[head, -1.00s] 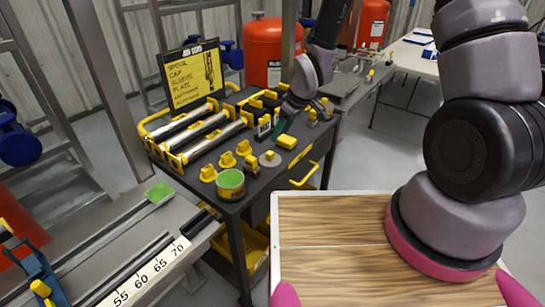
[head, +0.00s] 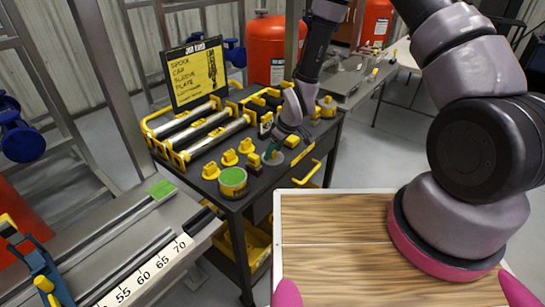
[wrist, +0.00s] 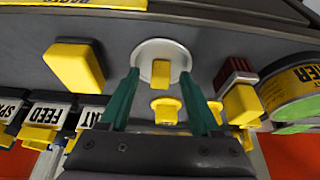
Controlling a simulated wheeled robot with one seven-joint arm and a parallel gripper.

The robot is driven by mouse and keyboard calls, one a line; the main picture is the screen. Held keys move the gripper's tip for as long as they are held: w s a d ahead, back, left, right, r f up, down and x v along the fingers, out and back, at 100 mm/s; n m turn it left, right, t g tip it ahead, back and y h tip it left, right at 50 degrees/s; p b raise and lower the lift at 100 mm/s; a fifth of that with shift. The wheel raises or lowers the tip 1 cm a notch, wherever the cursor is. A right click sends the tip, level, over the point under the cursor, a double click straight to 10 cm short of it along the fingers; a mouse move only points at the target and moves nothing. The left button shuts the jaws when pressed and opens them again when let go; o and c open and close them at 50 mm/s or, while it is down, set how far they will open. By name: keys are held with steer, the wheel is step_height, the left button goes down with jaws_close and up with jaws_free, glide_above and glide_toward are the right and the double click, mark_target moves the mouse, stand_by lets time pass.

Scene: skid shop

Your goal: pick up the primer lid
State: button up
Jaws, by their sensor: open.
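The primer lid is a pale grey round disc with a yellow block-shaped knob, lying flat on the dark cart top. In the wrist view the lid (wrist: 158,46) is straight ahead of my gripper (wrist: 160,75), with the knob between the two green fingertips. The fingers are open and apart from the knob. In the head view my gripper (head: 271,151) is over the lid (head: 278,159) and partly hides it. An open-topped can with green contents (head: 232,180), perhaps the primer can, stands to the left; it also shows in the wrist view (wrist: 290,95).
A dark red brush-like piece with a yellow end (wrist: 238,90) lies close beside the lid. A yellow block (wrist: 76,66) is on its other side. Several yellow knobbed pieces (head: 229,157) and long metal rollers (head: 217,138) share the cart. A yellow sign (head: 197,77) stands behind.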

jaws_close()
steer(key=shift+r, duration=0.1)
